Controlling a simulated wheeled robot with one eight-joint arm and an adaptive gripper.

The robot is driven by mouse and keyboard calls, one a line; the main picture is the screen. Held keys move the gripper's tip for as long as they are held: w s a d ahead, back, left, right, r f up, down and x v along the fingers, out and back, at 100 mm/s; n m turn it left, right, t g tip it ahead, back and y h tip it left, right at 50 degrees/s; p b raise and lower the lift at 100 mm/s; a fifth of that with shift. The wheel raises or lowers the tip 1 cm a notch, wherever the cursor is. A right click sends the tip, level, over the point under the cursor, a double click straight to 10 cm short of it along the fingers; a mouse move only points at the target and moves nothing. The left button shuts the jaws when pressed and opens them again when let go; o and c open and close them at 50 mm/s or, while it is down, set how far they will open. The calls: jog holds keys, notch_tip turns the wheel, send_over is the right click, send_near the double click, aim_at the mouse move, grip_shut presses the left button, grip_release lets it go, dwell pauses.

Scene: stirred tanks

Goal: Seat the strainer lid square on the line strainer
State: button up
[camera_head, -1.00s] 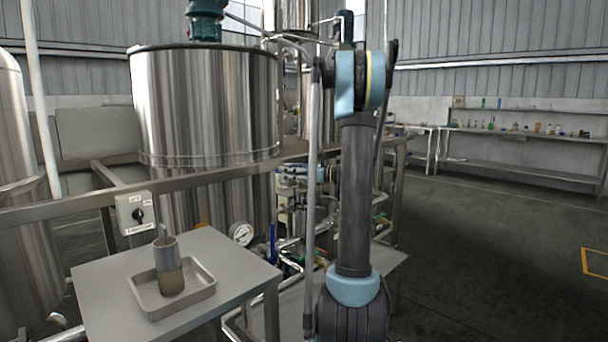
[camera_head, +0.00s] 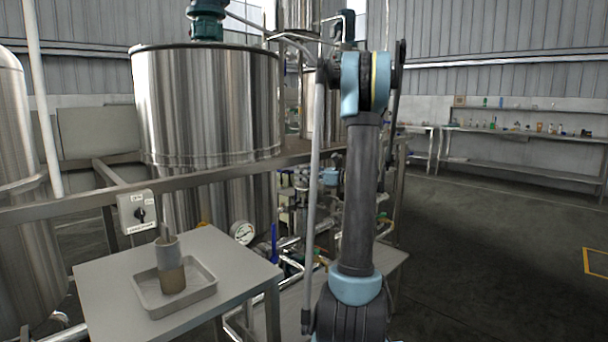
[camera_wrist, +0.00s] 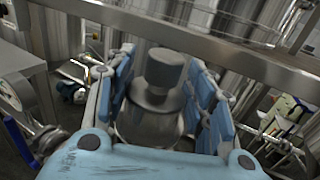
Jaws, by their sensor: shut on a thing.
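In the wrist view my gripper (camera_wrist: 160,88) has its blue-padded fingers on both sides of a steel piece with a dark round knob, which looks like the strainer lid (camera_wrist: 162,70). The fingers are shut on it. A wider round metal body (camera_wrist: 148,125) shows below the knob, between the fingers; I cannot tell whether it is part of the lid or the line strainer. Whether the lid touches a seat or sits square cannot be told. In the head view, my arm and the pipework hide the lid and the strainer.
A steel rail (camera_wrist: 200,42) crosses close beyond the gripper. A gauge (camera_head: 242,233) and a blue valve handle (camera_head: 274,243) stand left of the pipework. A bench (camera_head: 110,275) carries a tray (camera_head: 205,293) with a two-tone cylinder (camera_head: 171,268). Large tanks (camera_head: 207,105) stand behind.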

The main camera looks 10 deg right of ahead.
aim_at(311, 185)
jog(key=shift+f, duration=2.2)
jog(key=shift+s+f, duration=0.1)
jog(key=shift+f, duration=1.4)
jog(key=o, duration=1.4)
jog(key=shift+o, duration=0.2)
jog(key=v, duration=1.2)
jog(key=shift+f, duration=0.1)
